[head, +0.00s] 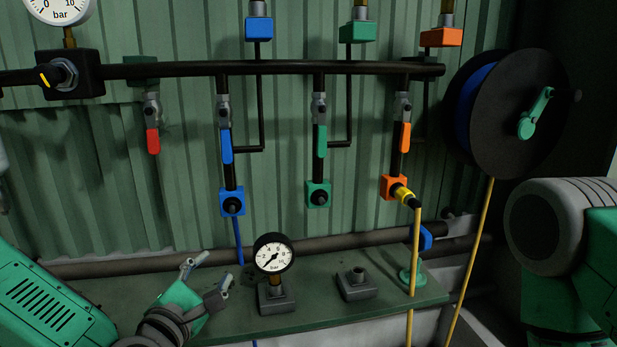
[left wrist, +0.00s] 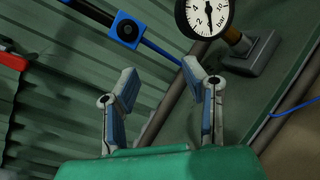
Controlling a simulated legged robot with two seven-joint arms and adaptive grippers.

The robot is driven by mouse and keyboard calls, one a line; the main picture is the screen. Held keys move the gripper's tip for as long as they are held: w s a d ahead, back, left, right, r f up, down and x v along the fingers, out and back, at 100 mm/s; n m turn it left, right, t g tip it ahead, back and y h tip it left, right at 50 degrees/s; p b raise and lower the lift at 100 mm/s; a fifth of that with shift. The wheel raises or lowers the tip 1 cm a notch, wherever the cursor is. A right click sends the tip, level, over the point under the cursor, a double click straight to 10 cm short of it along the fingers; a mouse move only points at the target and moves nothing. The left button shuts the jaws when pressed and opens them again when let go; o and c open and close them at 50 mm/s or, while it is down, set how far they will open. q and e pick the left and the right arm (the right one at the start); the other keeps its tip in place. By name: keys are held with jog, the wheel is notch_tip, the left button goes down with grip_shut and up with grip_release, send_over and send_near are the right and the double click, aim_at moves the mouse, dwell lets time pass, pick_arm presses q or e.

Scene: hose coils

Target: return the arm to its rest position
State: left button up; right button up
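My left gripper (head: 213,277) is in the lower left of the head view, left of the small gauge and over the green shelf. Its two fingers are spread apart with nothing between them. In the left wrist view the open fingers (left wrist: 162,90) show the wall and a pipe behind them. My right arm (head: 570,245) shows at the right edge of the head view, but its gripper is outside the picture.
A gauge (head: 273,254) on a block stands on the shelf (head: 330,321), with an empty socket block (head: 356,283) beside it. Above are red (head: 153,141), blue (head: 226,146), green (head: 320,142) and orange (head: 405,137) valve handles. A hose reel (head: 505,115) hangs right; a yellow hose (head: 416,240) runs down.

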pick_arm(q)
jog(key=s+d+f+m+g+h+p, duration=0.1)
jog(key=s+d+f+m+g+p, duration=0.15)
jog(key=s+f+m+g, duration=1.15)
jog(key=s+a+f+m+g+y+p, duration=0.1)
jog(key=s+a+f+m+y, duration=0.1)
jog(key=s+a+f+m, duration=0.3)
jog(key=s+a+f+m+g+y+p, duration=0.1)
jog(key=s+a+f+m, duration=0.4)
jog(key=s, duration=0.8)
jog(key=a+m+y+p, duration=0.1)
jog(key=a, duration=0.1)
jog(key=shift+s+a+f+m+g, duration=0.25)
jog(key=shift+s+a+m+g, duration=0.05)
jog(key=shift+s+g, duration=0.1)
jog(key=shift+w, duration=0.1)
dwell(4.1)
